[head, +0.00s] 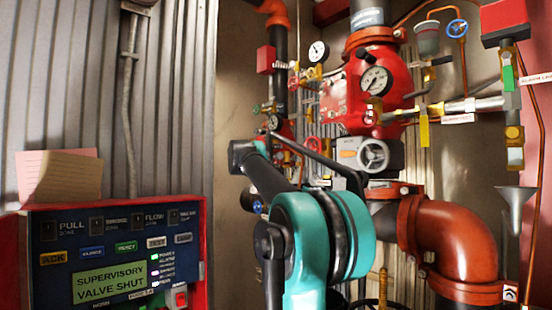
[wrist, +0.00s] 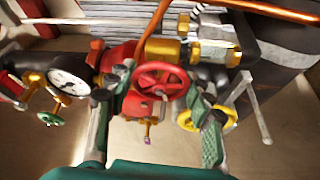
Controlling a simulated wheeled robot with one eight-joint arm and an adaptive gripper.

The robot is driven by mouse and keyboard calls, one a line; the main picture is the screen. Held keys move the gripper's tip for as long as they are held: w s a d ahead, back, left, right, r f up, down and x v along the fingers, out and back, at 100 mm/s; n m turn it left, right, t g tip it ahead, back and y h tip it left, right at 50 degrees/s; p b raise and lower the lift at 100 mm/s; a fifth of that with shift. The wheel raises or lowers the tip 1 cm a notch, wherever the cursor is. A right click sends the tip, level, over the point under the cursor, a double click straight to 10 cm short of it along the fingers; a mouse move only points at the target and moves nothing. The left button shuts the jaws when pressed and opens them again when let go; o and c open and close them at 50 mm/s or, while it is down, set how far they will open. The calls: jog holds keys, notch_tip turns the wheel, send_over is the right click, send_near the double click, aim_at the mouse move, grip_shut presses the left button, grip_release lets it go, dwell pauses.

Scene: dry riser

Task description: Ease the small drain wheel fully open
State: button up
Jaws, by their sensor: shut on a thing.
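A small red handwheel (wrist: 162,82) sits in the middle of the wrist view, on a red valve body with brass fittings behind it. I take it for the drain wheel; no label on it is legible. My gripper (wrist: 158,92) has a finger on each side of the wheel, and its jaws are shut on the rim. The green-padded right finger overlaps a yellow wheel (wrist: 222,120) in the picture; whether they touch is unclear. In the head view my teal arm hides the grip.
A gauge (wrist: 67,84) and a green wheel (wrist: 50,119) lie left of the grip. The head view shows the large red valve (head: 350,95), a grey handwheel (head: 373,155), orange pipework (head: 450,245), and an alarm panel (head: 115,255) reading "SUPERVISORY VALVE SHUT". Corrugated wall stands behind.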

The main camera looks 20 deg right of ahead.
jog(key=o, duration=1.2)
jog(key=shift+a, duration=0.1)
jog(key=v, duration=1.2)
